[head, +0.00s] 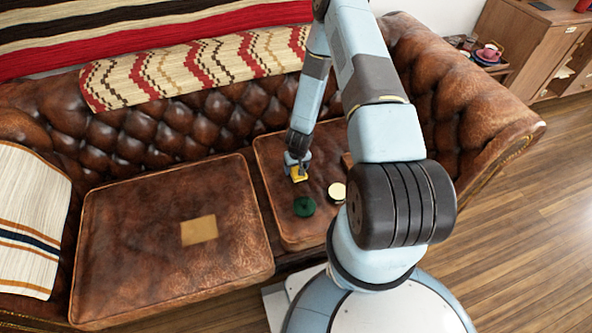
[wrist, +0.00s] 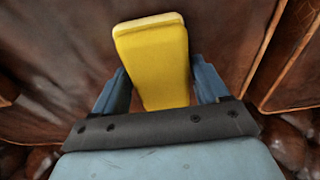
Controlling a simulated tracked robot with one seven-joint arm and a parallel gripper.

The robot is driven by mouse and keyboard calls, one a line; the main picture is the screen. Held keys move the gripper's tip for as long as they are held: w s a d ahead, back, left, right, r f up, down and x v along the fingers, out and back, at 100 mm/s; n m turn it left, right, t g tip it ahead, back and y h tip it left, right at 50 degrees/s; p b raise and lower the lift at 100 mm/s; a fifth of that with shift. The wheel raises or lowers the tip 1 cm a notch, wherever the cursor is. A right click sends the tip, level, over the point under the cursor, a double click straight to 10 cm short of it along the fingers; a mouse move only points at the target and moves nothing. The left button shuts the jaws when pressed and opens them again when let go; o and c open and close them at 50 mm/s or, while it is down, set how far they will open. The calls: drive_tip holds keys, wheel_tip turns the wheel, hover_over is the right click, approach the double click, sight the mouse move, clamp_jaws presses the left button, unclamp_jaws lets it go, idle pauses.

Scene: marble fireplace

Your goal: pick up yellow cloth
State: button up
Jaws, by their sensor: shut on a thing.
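The yellow cloth (head: 299,174) is a small, thick, block-like yellow piece at the right seat cushion of the brown leather sofa. In the wrist view the yellow cloth (wrist: 157,62) stands out between the two blue fingers. My gripper (head: 298,168) is shut on it, with a finger at each side; it also shows in the wrist view (wrist: 160,85). I cannot tell whether the cloth touches the cushion or is just above it.
A dark green round thing (head: 304,207) and a cream round thing (head: 337,192) lie on the right cushion (head: 275,155) close by. A flat tan square (head: 198,230) lies on the left cushion (head: 120,225). The tufted backrest (head: 190,130) rises behind; a patterned throw covers its top.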

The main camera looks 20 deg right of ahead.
drive_tip(key=c, duration=0.5)
drive_tip(key=shift+r, duration=0.45)
drive_tip(key=shift+c, duration=0.2)
wheel_tip(320, 180, up, 2)
drive_tip(key=shift+r, duration=0.1)
drive_tip(key=s+d+r, duration=0.1)
drive_tip(key=s+r, duration=0.9)
drive_tip(key=s, duration=0.4)
drive_tip(key=o, duration=0.6)
drive_tip(key=c, duration=0.4)
